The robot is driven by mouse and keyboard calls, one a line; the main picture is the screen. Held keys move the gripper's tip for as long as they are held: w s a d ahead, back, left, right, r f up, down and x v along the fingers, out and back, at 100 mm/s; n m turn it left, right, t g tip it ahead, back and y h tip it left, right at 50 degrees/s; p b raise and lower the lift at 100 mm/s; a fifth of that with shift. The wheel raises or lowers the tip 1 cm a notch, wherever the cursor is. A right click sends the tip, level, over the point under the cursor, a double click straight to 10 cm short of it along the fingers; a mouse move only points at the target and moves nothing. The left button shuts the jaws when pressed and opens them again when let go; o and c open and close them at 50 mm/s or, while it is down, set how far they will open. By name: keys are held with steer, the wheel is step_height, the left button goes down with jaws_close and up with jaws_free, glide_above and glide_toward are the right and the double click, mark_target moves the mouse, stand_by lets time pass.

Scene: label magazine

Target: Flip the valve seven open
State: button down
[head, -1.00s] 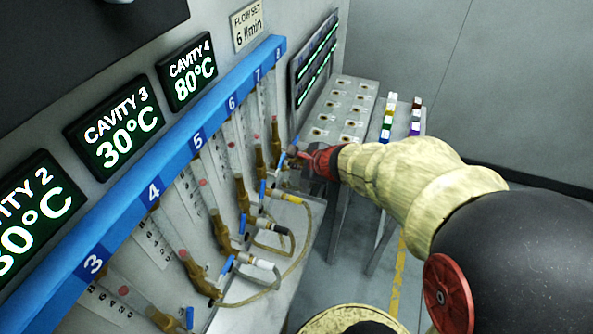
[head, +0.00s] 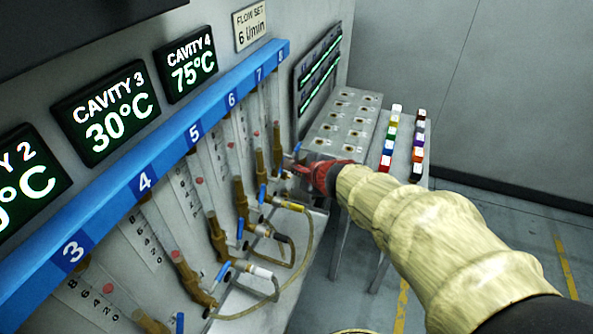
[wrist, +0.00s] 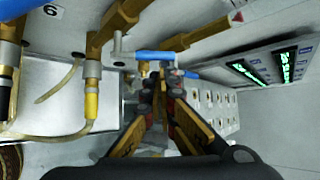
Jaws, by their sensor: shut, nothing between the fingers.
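A row of brass valves with blue lever handles hangs under the blue numbered rail (head: 193,135). In the wrist view a blue handle (wrist: 155,57) lies crosswise on the valve to the right of the yellow-fitted one; it appears to be valve seven. Its brass body (wrist: 185,41) rises behind it. My gripper (wrist: 167,76) is shut and empty, its fingertips just below the right end of this handle; I cannot tell whether they touch. In the head view my gripper (head: 304,172) is at the far end of the row, partly hiding the valve fittings there.
The yellow-fitted valve (wrist: 92,100) with its hose is close on the left. Black and white-fitted hoses loop nearer the front. A grey rack (head: 342,120) and a stand with coloured blocks (head: 392,140) stand beyond my gripper. Open floor lies to the right.

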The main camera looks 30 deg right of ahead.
steer(key=shift+s+a+r+b, duration=0.15)
steer(key=shift+a+r+b, duration=0.2)
steer(key=shift+b, duration=0.75)
stand_by(0.3)
steer(key=shift+s+a+r, duration=0.35)
steer(key=shift+s+a, duration=0.05)
steer(key=shift+a, duration=0.05)
stand_by(2.7)
steer(key=shift+r+p, duration=0.55)
steer(key=shift+r, duration=0.35)
